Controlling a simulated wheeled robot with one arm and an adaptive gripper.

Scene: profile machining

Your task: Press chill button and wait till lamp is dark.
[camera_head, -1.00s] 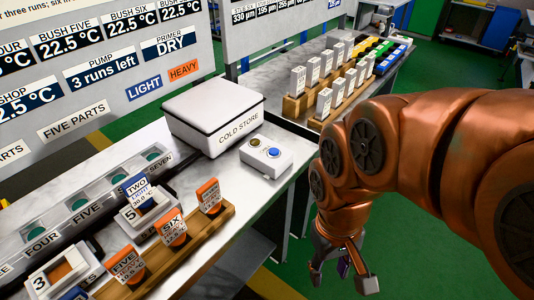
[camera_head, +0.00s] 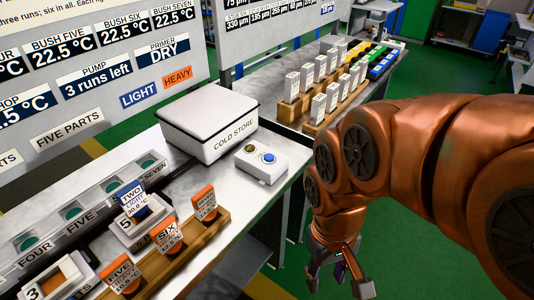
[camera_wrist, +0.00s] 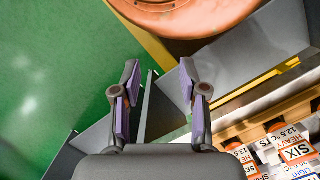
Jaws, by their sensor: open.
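A small white control box (camera_head: 261,163) sits on the bench in front of the white COLD STORE box (camera_head: 208,125). It carries a blue button (camera_head: 268,158) on the right and a round lamp (camera_head: 253,149) on the left. The lamp looks dark brownish, too small to be sure. The cold store lid is closed. My gripper (camera_head: 338,275) hangs open and empty beyond the bench's right edge, over the green floor, apart from the control box. In the wrist view my gripper's purple-padded fingers (camera_wrist: 159,85) are spread with nothing between them.
Orange-topped tagged parts stand in a wooden rack (camera_head: 200,245) at the bench front. Part TWO (camera_head: 131,196) stands in a white holder behind it. Racks of white tagged parts (camera_head: 320,100) stand on the far bench. The floor (camera_head: 430,265) is clear.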

